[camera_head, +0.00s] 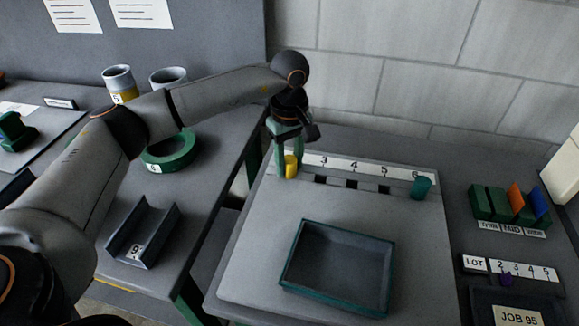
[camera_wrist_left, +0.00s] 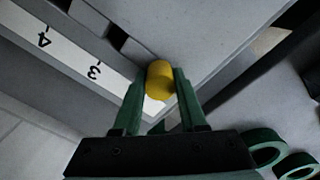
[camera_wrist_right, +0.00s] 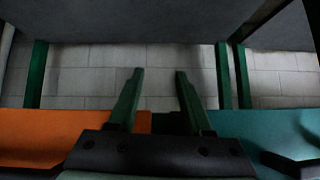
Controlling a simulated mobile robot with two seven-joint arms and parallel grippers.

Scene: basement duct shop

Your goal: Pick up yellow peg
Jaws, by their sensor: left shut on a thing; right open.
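The yellow peg (camera_head: 291,166) stands near the left end of the numbered strip on the grey board (camera_head: 258,235). My left gripper (camera_head: 288,160) reaches down over it with a finger on either side. In the left wrist view the yellow peg (camera_wrist_left: 160,80) sits between the green fingertips of my left gripper (camera_wrist_left: 160,92), which is shut on it. Whether its lower end is in a slot or clear of the board cannot be told. My right gripper (camera_wrist_right: 154,85) is open and empty in the right wrist view, with tiled floor beyond it.
A green peg (camera_head: 421,188) stands at the strip's right end, near 6. Empty square slots (camera_head: 352,184) lie between. A shallow tray (camera_head: 337,268) sits at the board's front. Colored blocks (camera_head: 515,199) stand at right. A green ring (camera_head: 169,152) and channel piece (camera_head: 142,235) lie left.

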